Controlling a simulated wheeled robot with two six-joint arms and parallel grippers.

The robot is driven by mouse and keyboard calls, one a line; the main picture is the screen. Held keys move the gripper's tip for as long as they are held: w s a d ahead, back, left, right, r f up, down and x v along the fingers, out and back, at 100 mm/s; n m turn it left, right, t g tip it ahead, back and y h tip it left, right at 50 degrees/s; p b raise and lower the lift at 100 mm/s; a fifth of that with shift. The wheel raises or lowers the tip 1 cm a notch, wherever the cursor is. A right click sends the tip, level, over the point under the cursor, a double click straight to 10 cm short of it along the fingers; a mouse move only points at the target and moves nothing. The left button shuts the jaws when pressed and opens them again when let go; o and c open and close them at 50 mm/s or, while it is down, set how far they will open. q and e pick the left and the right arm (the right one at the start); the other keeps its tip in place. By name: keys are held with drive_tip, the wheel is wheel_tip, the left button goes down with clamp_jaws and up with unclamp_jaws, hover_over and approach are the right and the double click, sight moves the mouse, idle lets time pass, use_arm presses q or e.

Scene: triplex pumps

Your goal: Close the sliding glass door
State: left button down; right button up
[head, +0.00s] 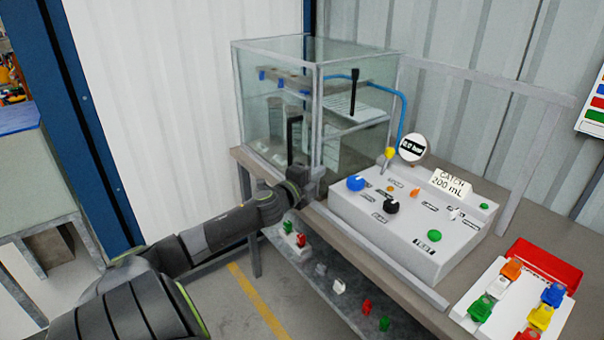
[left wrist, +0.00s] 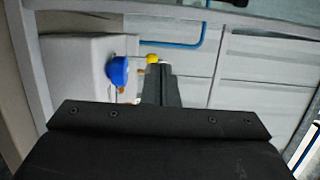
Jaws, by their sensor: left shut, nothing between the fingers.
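The glass case (head: 275,90) stands on the bench, with a grey metal frame and clear panes. A dark upright bar (head: 291,135), which looks like a door handle, shows just above my left gripper. I cannot tell clearly which pane is the sliding door or how far it stands open. My left gripper (head: 304,184) is shut and empty at the lower front corner of the case; contact with the frame cannot be told. Its narrow fingers (left wrist: 160,88) also show in the left wrist view, pointing at the case. My right gripper is out of view.
A control panel (head: 395,225) with blue (head: 355,183), black and green knobs stands right of my gripper. A metal rail (head: 480,78) runs right from the case. Small parts sit on the lower shelf (head: 325,280).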

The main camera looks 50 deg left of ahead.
use_arm(q)
drive_tip(key=s+d+b, duration=0.1)
drive_tip(key=s+b, duration=0.1)
drive_tip(key=s, duration=0.5)
drive_tip(key=shift+s+d, duration=0.15)
drive_tip(key=shift+s, duration=0.05)
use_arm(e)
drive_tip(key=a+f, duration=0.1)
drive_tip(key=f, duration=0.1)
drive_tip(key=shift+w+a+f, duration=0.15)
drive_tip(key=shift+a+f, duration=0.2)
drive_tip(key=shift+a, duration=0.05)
